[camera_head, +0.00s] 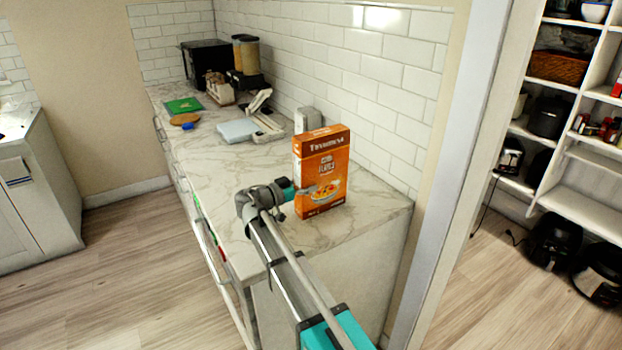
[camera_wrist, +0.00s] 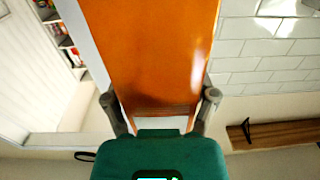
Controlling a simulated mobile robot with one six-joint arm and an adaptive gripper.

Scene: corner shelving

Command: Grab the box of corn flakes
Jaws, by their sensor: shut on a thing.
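The orange corn flakes box (camera_head: 320,160) stands upright near the front end of the marble counter (camera_head: 240,205). Its front shows white lettering and a picture of a bowl. My gripper (camera_head: 312,190) reaches it from the left, low on the box. In the wrist view the orange box (camera_wrist: 152,50) fills the middle. The fingers of my gripper (camera_wrist: 160,112) are on its two sides, shut on it. Whether the box's bottom touches the counter is hard to tell.
Farther back on the counter are a white scale-like item (camera_head: 238,130), a green board (camera_head: 184,105), a round wooden board (camera_head: 185,118) and a black appliance (camera_head: 205,62). A tiled wall (camera_head: 345,70) runs behind the box. Pantry shelves (camera_head: 590,190) stand at right beyond a door frame.

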